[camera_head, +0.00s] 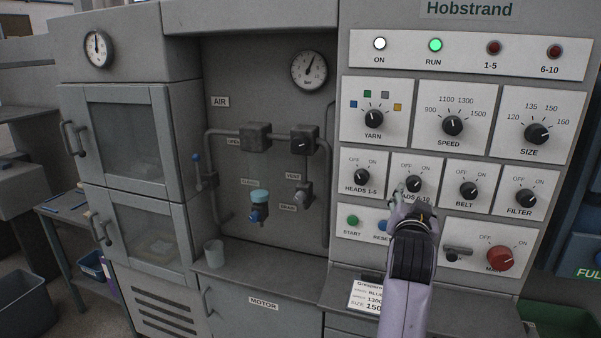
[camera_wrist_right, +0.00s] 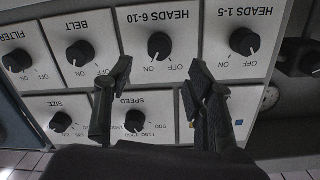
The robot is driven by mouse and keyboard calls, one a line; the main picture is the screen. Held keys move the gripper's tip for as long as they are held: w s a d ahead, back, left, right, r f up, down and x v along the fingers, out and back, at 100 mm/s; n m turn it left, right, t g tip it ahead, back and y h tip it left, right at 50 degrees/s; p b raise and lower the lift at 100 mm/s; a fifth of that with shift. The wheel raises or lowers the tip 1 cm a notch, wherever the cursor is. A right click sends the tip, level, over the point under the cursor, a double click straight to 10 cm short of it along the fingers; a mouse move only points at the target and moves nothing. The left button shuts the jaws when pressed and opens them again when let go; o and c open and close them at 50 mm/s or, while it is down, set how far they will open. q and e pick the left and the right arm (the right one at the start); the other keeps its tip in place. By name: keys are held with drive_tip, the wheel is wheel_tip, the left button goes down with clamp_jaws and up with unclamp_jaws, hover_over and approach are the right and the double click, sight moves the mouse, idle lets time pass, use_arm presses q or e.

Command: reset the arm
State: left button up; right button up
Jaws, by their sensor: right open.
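My right gripper (camera_head: 404,197) is in front of the grey control panel, just below the HEADS 6-10 knob (camera_head: 414,184), and its arm rises from the bottom of the head view. In the upside-down right wrist view, the gripper (camera_wrist_right: 160,82) has its two dark fingers spread with nothing between them. The HEADS 6-10 knob (camera_wrist_right: 160,46) shows beyond the gap, clear of both fingers. The gripper partly covers that knob's label in the head view. My left gripper is not in view.
The HEADS 1-5 knob (camera_head: 362,176), BELT knob (camera_head: 468,188) and blue RESET button (camera_head: 384,226) are close by. The red main switch (camera_head: 499,258) sits lower right. The RUN lamp (camera_head: 435,45) glows green. A ledge with a paper card (camera_head: 366,295) lies below.

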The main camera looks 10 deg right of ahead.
drive_tip(key=s+a+f+n+g+y, duration=0.2)
drive_tip(key=s+a+f+n+y, duration=0.15)
drive_tip(key=s+f, duration=0.6)
drive_tip(key=s+a+f+n+g+y, duration=0.25)
drive_tip(key=s+a+f, duration=0.2)
drive_tip(key=f, duration=0.95)
drive_tip(key=s+a+f+n+g+y, duration=0.1)
drive_tip(key=s+a+f+n+g, duration=0.2)
drive_tip(key=s, duration=0.4)
drive_tip(key=s+a+f+n+g+y, duration=0.1)
drive_tip(key=s+a+f, duration=0.2)
drive_tip(key=s+f, duration=0.35)
drive_tip(key=s+a+f+n+g+y, duration=0.2)
drive_tip(key=s+a+f+g, duration=0.15)
drive_tip(key=s, duration=0.55)
wheel_tip(320, 180, down, 26)
drive_tip(key=s, duration=0.2)
drive_tip(key=s+d+f+g, duration=0.1)
drive_tip(key=s+d+f, duration=0.1)
drive_tip(key=s+f, duration=1.4)
drive_tip(key=shift+d+n+g+h, duration=0.3)
drive_tip(key=shift+d, duration=0.05)
